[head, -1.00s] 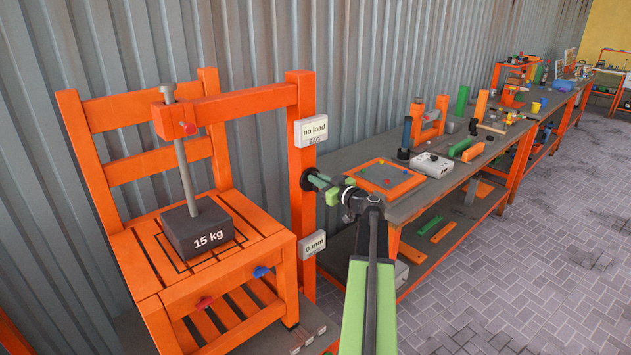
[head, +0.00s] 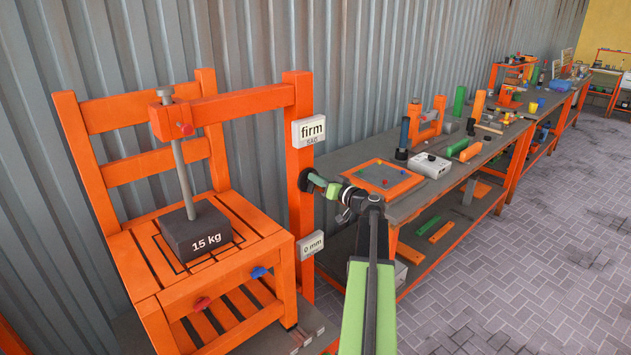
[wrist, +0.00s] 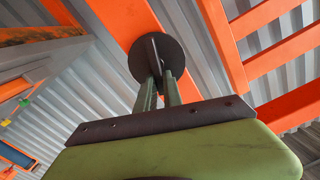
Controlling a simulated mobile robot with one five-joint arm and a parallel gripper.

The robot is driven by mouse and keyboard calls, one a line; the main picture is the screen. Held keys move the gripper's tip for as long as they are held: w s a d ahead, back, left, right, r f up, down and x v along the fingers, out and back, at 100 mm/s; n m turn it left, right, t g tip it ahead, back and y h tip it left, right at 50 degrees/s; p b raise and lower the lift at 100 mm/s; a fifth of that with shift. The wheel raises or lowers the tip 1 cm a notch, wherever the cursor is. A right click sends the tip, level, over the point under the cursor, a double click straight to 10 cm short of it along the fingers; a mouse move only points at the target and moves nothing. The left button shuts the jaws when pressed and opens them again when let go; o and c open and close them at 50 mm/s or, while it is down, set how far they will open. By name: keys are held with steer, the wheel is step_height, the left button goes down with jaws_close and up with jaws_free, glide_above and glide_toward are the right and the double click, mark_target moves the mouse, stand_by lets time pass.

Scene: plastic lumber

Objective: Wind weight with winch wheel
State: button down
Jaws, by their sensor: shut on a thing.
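The dark 15 kg weight (head: 195,234) rests on the seat of an orange chair (head: 225,272), under a grey rod (head: 182,172) that hangs from an orange arm. The winch wheel is a small dark disc (head: 313,182) on the right side of the orange post (head: 298,150). It also shows in the wrist view (wrist: 156,60), face-on against the orange post. My gripper (head: 332,190) reaches it from the right. In the wrist view my gripper's two green fingers (wrist: 158,88) are shut on the wheel's middle part. A sign on the post reads "firm" (head: 309,129); a lower one reads "0 mm" (head: 311,245).
A long workbench (head: 455,185) runs along the corrugated wall to the right. It carries an orange-framed tray (head: 384,180), a white box (head: 431,165) and several tools and blocks. The paved floor (head: 500,280) at the right is clear.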

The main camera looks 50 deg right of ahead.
steer(key=shift+w+f+m, duration=0.1)
steer(key=shift+m, duration=0.4)
steer(key=c, duration=1.5)
jaws_free()
steer(key=shift+w, duration=0.1)
steer(key=s, duration=1.1)
steer(key=s+a, duration=0.1)
steer(key=s, duration=0.5)
steer(key=shift+s, duration=0.3)
